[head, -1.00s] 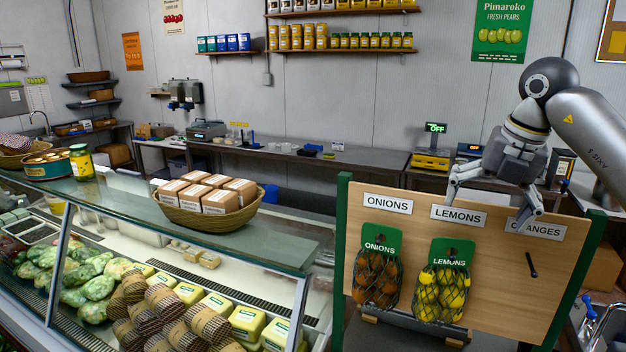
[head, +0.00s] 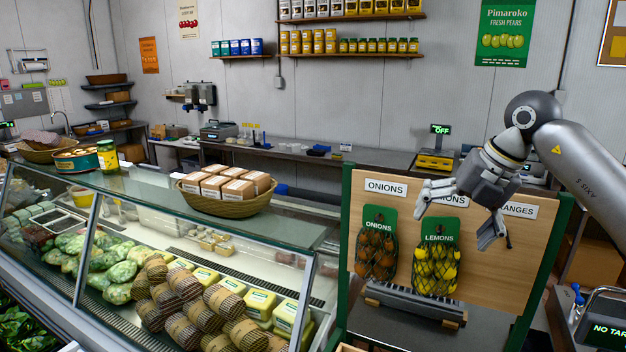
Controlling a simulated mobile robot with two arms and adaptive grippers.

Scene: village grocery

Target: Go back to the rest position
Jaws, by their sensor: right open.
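My right gripper (head: 460,222) is open and empty, in front of the upper right part of the wooden display board (head: 390,278). Its fingers are spread and partly cover the lemons and oranges labels. A net bag of onions (head: 376,252) hangs under the onions label (head: 385,187), and a net bag of lemons (head: 435,266) hangs to its right. No bag shows under the oranges label (head: 519,210). My left gripper is out of view.
A glass deli counter (head: 240,228) fills the left and bears a basket of boxes (head: 228,206). A black-screened device (head: 602,330) stands at the lower right. A yellow scale (head: 434,160) is on the back counter. A grey rack (head: 412,303) sits below the bags.

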